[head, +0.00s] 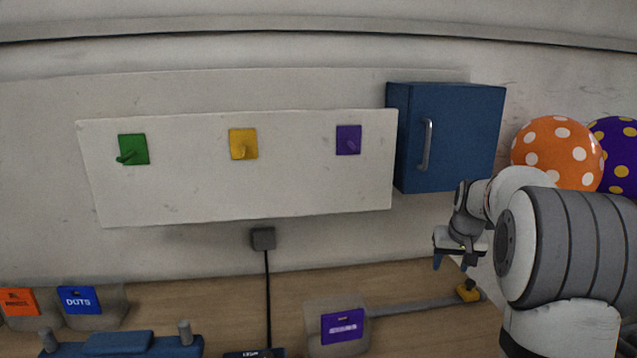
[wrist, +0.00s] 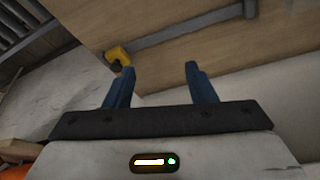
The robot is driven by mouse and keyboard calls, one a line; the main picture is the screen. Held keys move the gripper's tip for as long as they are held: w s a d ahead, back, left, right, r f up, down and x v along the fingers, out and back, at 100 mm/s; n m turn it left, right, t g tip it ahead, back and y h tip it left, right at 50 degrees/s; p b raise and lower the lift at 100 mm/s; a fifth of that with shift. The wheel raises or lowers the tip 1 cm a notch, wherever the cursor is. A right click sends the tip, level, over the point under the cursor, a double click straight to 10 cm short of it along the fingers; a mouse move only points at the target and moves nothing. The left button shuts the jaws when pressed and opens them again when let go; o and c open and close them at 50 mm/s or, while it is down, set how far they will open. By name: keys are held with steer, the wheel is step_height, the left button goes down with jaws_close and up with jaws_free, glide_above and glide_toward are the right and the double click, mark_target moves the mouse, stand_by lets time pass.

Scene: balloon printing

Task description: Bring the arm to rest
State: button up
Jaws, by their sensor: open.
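My gripper (head: 453,262) is at the right in the head view, above the right end of the wooden table (head: 420,279) and in front of the wall. Its two blue fingers (wrist: 155,85) stand apart in the wrist view with nothing between them. A yellow knob (head: 468,292) on the end of a grey bar (head: 415,306) lies just below the gripper, apart from it. The yellow knob also shows in the wrist view (wrist: 119,56), beyond the left finger. My arm is folded at the right of the head view.
A blue cabinet (head: 460,140) hangs above my gripper. Orange (head: 556,152) and purple (head: 614,150) dotted balloons are behind my arm. A white board (head: 240,185) carries green, yellow and purple hooks. A purple-labelled holder (head: 342,326) and a blue fixture (head: 120,343) stand on the table.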

steer(key=s+a+r+n, duration=0.1)
steer(key=s+a, duration=0.5)
steer(key=s, duration=0.2)
steer(key=s+a+r, duration=0.2)
steer(key=s+a, duration=0.3)
steer(key=s, duration=0.3)
steer(key=s+a+f, duration=0.2)
steer(key=s+a, duration=0.1)
steer(key=s, duration=0.5)
steer(key=s+a+f+g, duration=0.1)
steer(key=s+a+f, duration=0.1)
steer(key=s, duration=0.6)
steer(key=shift+s+a+f+n+y, duration=0.15)
steer(key=shift+a+f+n+y, duration=0.2)
steer(key=shift+a+n, duration=0.1)
steer(key=shift+c, duration=0.4)
